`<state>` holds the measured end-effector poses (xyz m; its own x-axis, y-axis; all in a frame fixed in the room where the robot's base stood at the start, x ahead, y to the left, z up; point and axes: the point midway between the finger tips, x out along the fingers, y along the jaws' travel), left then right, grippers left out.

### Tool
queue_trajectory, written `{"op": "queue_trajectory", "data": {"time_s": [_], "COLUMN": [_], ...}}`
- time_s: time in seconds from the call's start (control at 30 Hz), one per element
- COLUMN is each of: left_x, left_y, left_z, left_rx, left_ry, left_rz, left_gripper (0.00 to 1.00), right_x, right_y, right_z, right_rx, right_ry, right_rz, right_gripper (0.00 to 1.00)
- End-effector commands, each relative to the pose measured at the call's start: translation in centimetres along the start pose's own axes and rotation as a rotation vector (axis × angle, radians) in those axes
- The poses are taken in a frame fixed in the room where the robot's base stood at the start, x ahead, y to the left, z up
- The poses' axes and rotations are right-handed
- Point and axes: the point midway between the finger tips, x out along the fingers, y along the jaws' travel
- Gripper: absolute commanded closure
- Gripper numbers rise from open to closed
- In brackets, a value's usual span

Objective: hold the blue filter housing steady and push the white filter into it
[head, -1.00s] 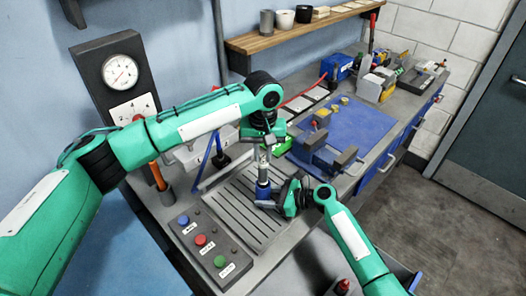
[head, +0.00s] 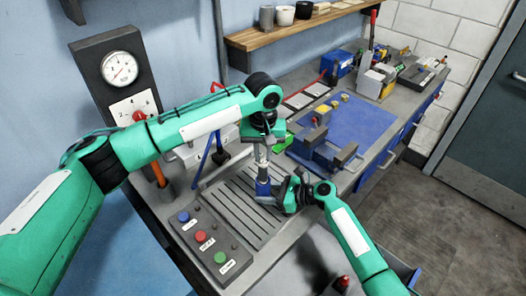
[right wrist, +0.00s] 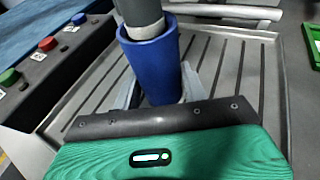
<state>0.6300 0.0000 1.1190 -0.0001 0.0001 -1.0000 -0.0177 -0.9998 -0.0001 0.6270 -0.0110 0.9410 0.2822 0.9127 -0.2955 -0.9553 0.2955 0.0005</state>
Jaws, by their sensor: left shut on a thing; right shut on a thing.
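The blue filter housing (head: 263,187) stands upright over the grooved grey tray, and it shows large in the right wrist view (right wrist: 152,68). My right gripper (head: 275,194) is shut on the housing from the right, with a finger on each side of it. The pale filter (head: 262,157) is upright above the housing. My left gripper (head: 262,146) is shut on the filter's upper part from above.
The grooved tray (head: 238,208) lies around the housing. A button panel (head: 208,240) is at its left. A blue mat (head: 355,125) with a dark vise-like fixture (head: 322,150) lies behind to the right. A pressure gauge (head: 121,69) stands at the back left.

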Motion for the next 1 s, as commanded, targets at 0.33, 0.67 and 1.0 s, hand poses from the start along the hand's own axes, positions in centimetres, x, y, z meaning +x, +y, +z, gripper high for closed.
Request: {"op": "queue_trajectory", "data": {"time_s": [0.33,0.67,1.0], "left_x": [0.0,0.7,1.6], "left_y": [0.0,0.0,0.0], "left_z": [0.0,0.0,0.0], "left_rx": [0.000,0.000,0.001], "left_ry": [0.000,-0.001,-0.001], "left_rz": [0.000,0.000,0.000], "left_gripper": [1.00,1.00,1.00], "right_x": [0.0,0.0,0.0], "right_y": [0.0,0.0,0.0], "right_z": [0.1,0.1,0.0], "right_rx": [0.000,0.000,0.000], "right_ry": [-0.001,-0.001,-0.001], "right_rz": [0.000,0.000,0.000], "right_gripper": [0.70,0.70,0.70]}}
